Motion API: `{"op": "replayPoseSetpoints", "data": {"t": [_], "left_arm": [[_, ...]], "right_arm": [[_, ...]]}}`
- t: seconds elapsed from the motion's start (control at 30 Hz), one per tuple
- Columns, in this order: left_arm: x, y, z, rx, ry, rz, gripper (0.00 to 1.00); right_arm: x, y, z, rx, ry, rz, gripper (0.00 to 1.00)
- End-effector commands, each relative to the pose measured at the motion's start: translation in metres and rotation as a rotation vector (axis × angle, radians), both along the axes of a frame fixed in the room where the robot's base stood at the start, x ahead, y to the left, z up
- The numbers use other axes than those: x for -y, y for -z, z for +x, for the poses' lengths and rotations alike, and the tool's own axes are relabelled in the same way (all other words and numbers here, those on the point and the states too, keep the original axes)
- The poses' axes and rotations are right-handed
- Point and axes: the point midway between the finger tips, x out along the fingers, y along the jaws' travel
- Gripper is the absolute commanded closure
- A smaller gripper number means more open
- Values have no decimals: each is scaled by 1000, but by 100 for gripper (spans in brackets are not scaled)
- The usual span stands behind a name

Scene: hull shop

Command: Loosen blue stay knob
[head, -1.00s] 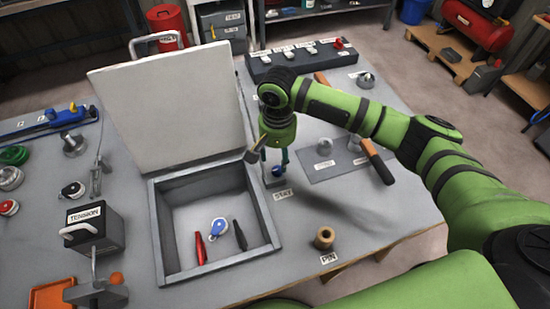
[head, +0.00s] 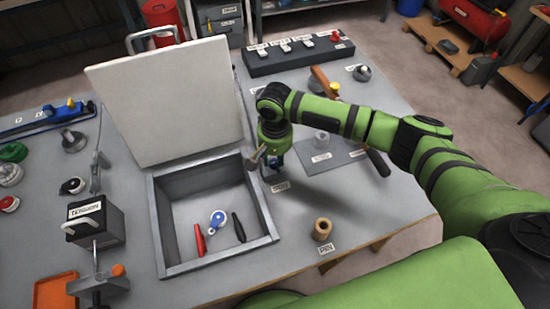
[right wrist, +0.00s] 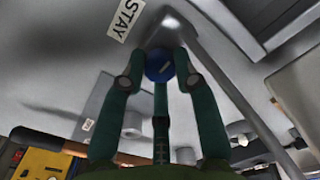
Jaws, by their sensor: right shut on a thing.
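The blue stay knob (right wrist: 159,66) shows in the right wrist view beside the STAY label (right wrist: 126,16), at a grey metal part. My right gripper (right wrist: 160,58) is shut on it, with a dark green finger on each side. In the head view my right gripper (head: 272,170) points down beside the open box, just behind the STAY label (head: 280,187), and hides the knob. The grey box (head: 162,225) stands open with its pale lid (head: 165,100) raised. My left gripper is not in view.
In the box lie a red tool (head: 199,241), a blue and white piece (head: 217,222) and a black piece (head: 239,228). A wooden pin (head: 322,229) stands at the front right. The TENSION block (head: 92,222) is at left. An orange-and-black handled tool lies behind my right forearm.

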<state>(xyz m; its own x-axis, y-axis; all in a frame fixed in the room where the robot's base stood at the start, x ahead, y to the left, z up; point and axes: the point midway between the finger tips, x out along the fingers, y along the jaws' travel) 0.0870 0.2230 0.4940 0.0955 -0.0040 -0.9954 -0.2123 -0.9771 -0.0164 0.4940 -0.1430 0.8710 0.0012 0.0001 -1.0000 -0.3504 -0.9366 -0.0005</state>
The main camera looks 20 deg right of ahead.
Motion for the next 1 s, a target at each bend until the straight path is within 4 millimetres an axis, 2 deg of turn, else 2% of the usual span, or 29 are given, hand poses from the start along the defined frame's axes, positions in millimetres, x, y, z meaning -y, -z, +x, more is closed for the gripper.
{"op": "replayPoseSetpoints", "data": {"t": [0.37, 1.0], "left_arm": [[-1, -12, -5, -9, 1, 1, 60], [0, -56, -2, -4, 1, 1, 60]], "right_arm": [[0, -2, -1, -4, -93, -1, 100], [0, -1, -2, -7, -658, 2, 100]]}}
